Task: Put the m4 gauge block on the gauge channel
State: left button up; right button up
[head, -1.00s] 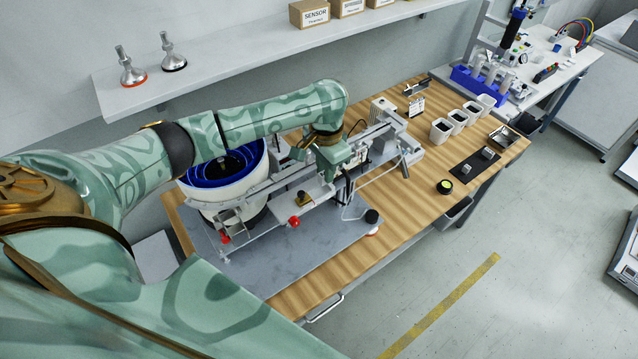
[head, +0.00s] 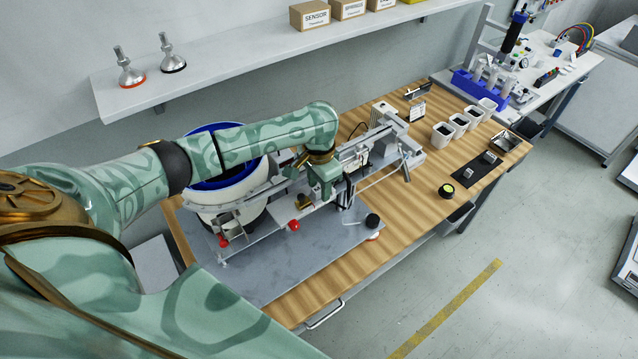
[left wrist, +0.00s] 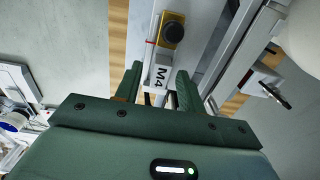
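The M4 gauge block (left wrist: 158,74), white with a dark "M4" label, sits between the green fingers of my left gripper (left wrist: 160,82) in the left wrist view. A grey channel-like rail (left wrist: 206,42) runs just beyond the block in the wrist view. I cannot tell whether the block touches it. My right gripper is not in view.
A gold and black knob-like part (left wrist: 172,30) stands close beyond the block. The white feeder bowl (head: 230,190) with blue inside is left of my gripper. Red knobs (head: 293,225) are at the rail's front. White cups (head: 442,132) and a dark mat (head: 468,176) are to the right.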

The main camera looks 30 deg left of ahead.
aim_at(319, 188)
pick_arm(q)
jog(key=shift+r, duration=0.1)
notch_tip(319, 188, up, 12)
jog(key=p, duration=0.4)
jog(key=shift+a, duration=0.1)
